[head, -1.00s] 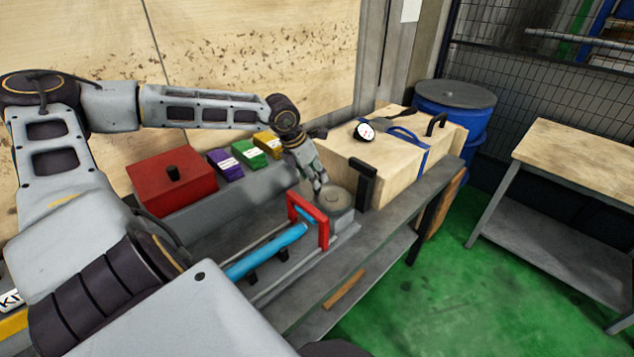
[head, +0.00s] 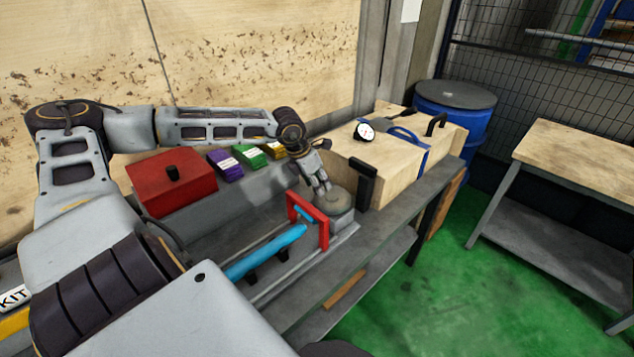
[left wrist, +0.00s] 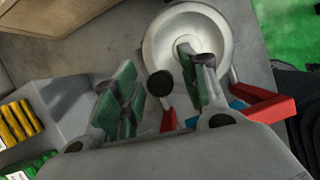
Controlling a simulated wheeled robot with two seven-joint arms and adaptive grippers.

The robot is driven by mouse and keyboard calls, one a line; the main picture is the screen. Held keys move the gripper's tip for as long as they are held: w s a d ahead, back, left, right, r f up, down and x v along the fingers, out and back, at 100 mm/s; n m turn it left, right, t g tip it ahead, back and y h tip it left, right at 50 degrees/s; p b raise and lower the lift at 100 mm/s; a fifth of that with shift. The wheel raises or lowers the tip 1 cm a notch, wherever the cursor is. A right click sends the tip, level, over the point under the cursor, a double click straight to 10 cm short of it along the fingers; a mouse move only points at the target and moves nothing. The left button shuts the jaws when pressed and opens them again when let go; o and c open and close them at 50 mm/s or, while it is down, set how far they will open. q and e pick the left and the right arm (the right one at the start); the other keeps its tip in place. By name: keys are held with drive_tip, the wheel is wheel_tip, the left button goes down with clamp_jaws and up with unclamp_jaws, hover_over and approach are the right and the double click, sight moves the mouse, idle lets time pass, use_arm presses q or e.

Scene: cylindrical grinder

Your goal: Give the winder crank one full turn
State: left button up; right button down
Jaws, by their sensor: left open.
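The winder is a grey round disc (head: 342,204) at the end of the bench fixture in the head view. The left wrist view shows it as a pale round plate (left wrist: 160,45) with a dark knob (left wrist: 160,83) near its rim. My left gripper (head: 324,187) is over the disc, its fingers pointing down. In the wrist view my left gripper (left wrist: 157,78) is open, with green-padded fingers on either side of the knob. I cannot tell whether a finger touches it; one finger covers the disc's middle. My right gripper is not in view.
A red frame (head: 323,232) and a blue bar (head: 262,254) stand close beside the disc. A black upright (head: 366,186) and wooden box (head: 383,166) are to the right. A red box (head: 170,188) and coloured packs (head: 248,154) lie behind. Green floor is clear at right.

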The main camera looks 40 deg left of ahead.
use_arm(q)
drive_tip(key=shift+c, duration=0.2)
drive_tip(key=c, duration=0.7)
clamp_jaws()
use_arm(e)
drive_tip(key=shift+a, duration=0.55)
use_arm(q)
drive_tip(key=shift+w+m, duration=0.15)
drive_tip(key=shift+m, duration=0.15)
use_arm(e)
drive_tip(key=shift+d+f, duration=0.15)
